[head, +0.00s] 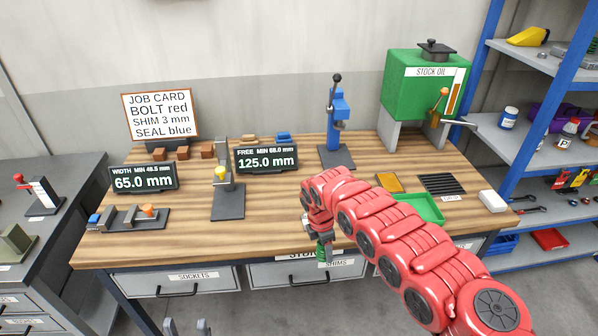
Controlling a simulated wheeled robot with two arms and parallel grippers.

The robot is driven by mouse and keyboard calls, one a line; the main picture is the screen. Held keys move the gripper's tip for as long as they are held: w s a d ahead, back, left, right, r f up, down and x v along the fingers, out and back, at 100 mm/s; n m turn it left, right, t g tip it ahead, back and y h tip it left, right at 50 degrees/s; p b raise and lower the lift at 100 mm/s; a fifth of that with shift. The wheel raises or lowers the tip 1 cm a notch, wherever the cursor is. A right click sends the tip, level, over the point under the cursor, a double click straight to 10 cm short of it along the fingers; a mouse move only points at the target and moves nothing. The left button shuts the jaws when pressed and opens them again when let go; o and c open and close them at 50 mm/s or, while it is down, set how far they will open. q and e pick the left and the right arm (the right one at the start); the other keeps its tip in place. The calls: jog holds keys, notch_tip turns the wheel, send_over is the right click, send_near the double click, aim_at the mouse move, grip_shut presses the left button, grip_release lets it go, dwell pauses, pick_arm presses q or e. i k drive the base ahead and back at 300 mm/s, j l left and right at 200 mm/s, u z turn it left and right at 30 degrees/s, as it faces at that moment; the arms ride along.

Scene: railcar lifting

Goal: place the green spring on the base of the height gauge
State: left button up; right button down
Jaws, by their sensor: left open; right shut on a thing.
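My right gripper (321,238) is shut on the green spring (323,254). It holds the spring in front of the bench's front edge, near the drawer fronts, and partly hides it. The height gauge seems to be the upright grey stand with a yellow part; its dark flat base (228,204) lies left of my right gripper and looks bare. A display reading 125.0 mm (266,160) stands beside it. My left gripper (187,327) is open and empty at the bottom edge, mostly out of view.
A width gauge (130,219) with small parts lies at the left, by a 65.0 mm display (143,180). A blue press (338,128) and a green oil tank (414,84) stand at the back. A green tray (428,207) lies behind my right arm. Bench between gauge and arm is clear.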

aim_at(228, 207)
jog(key=i, duration=0.9)
jog(key=i+j, duration=0.45)
jog(key=j, duration=0.1)
